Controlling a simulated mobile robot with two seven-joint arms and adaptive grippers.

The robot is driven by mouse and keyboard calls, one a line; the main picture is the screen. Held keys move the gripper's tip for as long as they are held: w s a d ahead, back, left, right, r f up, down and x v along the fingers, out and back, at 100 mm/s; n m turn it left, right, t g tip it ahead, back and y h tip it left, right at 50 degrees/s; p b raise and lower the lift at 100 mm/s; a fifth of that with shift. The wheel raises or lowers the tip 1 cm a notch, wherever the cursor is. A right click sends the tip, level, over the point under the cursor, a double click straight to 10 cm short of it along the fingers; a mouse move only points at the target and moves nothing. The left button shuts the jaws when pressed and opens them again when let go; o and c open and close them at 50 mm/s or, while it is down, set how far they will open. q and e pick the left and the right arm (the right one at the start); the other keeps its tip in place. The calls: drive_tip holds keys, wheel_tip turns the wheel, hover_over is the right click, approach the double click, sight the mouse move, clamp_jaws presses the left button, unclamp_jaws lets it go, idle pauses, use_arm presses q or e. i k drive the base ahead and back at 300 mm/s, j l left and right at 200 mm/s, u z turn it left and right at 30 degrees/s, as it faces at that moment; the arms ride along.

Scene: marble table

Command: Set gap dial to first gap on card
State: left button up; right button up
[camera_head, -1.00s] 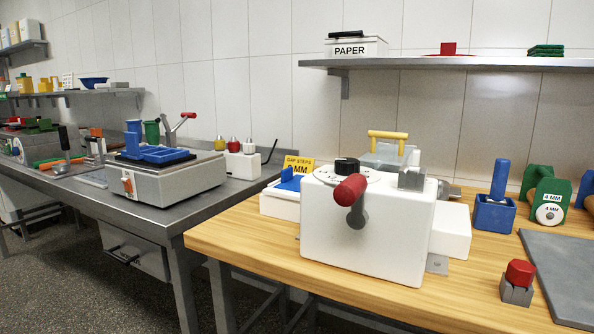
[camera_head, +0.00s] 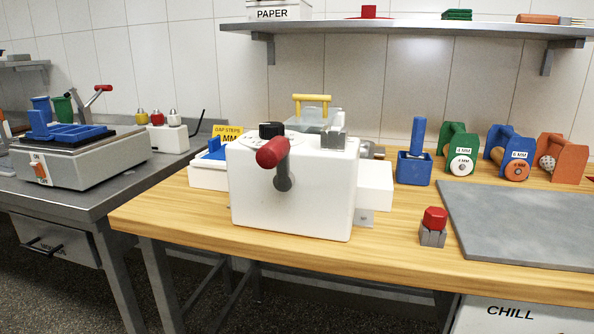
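A white boxy machine (camera_head: 322,190) stands on the wooden table, with a red-handled crank (camera_head: 272,153) on its front. On its top left is a black knob (camera_head: 271,130) on a round pale dial plate; the plate's marks are too small to read and the crank handle partly hides it. A yellow card (camera_head: 228,133) reading "GAP STEPS" stands behind the machine's left side. Its lower line shows "MM", and its number is hidden or unclear. Neither of my grippers is in view.
Blue, green and orange rollers (camera_head: 509,152) stand at the back right, near a blue block holder (camera_head: 414,168). A grey slab (camera_head: 530,222) and a red-topped piece (camera_head: 433,226) lie in front. A metal table (camera_head: 95,195) with a scale-like device adjoins on the left.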

sight(267, 130)
drive_tip(key=k+j, duration=0.65)
drive_tip(key=j, duration=0.15)
